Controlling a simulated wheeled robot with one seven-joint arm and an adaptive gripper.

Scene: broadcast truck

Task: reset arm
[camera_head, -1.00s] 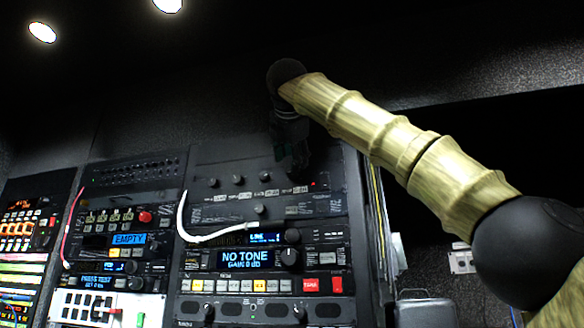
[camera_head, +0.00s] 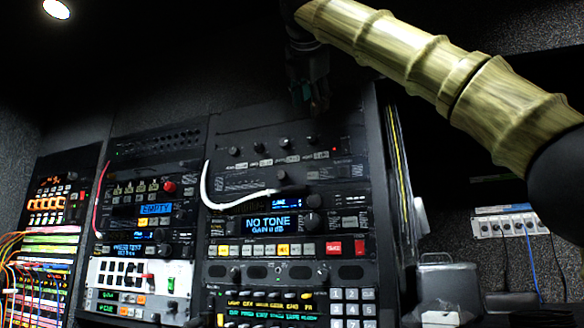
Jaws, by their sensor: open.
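My arm, with bamboo-like links, crosses the upper right of the head view. My gripper (camera_head: 312,98) hangs from its far end, dark against the dark upper edge of the equipment rack (camera_head: 225,150). It is open, with nothing seen between its fingers. It appears in front of the rack's top panel with the row of black knobs. Its fingertips are small and dim, and I cannot tell how far it is from the panel.
A "NO TONE" display (camera_head: 268,222) sits mid-rack, with a white cable (camera_head: 218,206) above it. A patch panel (camera_head: 45,250) with coloured cables is at left. A grey metal case (camera_head: 448,285) and a socket strip (camera_head: 505,225) are at lower right.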

